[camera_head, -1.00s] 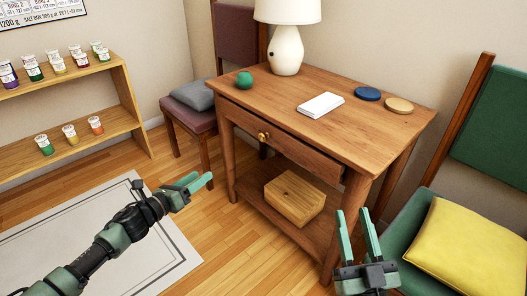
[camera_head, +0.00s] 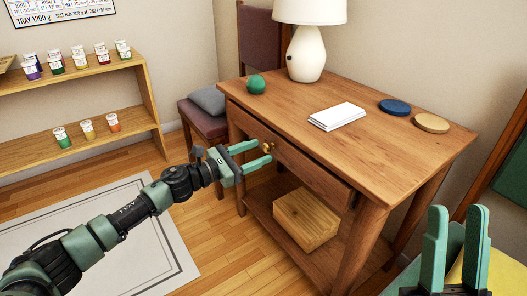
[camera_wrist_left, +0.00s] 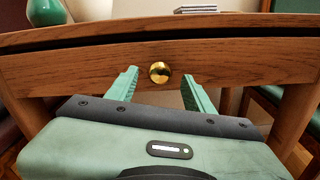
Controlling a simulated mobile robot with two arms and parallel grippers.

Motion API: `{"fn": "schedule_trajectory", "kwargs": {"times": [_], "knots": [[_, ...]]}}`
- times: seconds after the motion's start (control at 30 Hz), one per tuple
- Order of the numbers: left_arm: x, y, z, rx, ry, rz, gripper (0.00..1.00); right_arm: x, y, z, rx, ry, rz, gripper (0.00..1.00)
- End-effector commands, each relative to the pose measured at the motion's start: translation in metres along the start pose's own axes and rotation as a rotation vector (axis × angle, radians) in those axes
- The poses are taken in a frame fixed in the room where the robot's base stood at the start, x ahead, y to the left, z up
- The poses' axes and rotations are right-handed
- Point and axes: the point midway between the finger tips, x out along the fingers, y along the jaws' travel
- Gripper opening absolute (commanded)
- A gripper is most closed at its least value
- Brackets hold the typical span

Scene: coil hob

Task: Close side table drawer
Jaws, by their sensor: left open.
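The wooden side table (camera_head: 400,160) stands in the middle, its drawer (camera_head: 305,167) sticking out a little at the front. The drawer front (camera_wrist_left: 230,62) fills the upper part of the left wrist view, with a dark gap above it. A brass knob (camera_head: 268,147) sits on the drawer front; it also shows in the left wrist view (camera_wrist_left: 159,72). My left gripper (camera_head: 263,153) is open at the drawer front, its fingers on either side of the knob; contact cannot be told. My right gripper (camera_head: 457,240) is open and empty at the lower right, fingers pointing up.
A wooden box (camera_head: 306,219) sits on the lower shelf. A chair (camera_head: 203,122) stands behind left.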

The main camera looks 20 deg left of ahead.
Motion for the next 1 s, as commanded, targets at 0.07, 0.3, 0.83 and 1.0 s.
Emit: {"fn": "schedule_trajectory", "kwargs": {"times": [0.07, 0.3, 0.83, 1.0], "knots": [[0.011, 0.001, 0.0, -0.001, -0.003, 0.001, 0.52, -0.001, -0.001, -0.005, 0.002, 0.029, -0.001, 0.36], [0.024, 0.0, 0.0, -0.002, 0.0, 0.001, 0.52, -0.002, -0.001, -0.013, 0.004, 0.067, -0.002, 0.36], [0.024, 0.0, -0.001, -0.002, 0.0, 0.001, 0.0, -0.002, -0.001, -0.013, 0.004, 0.068, -0.002, 0.36], [0.023, 0.0, 0.0, -0.002, 0.0, 0.001, 0.0, -0.002, -0.001, -0.013, 0.004, 0.068, -0.002, 0.36]]}}
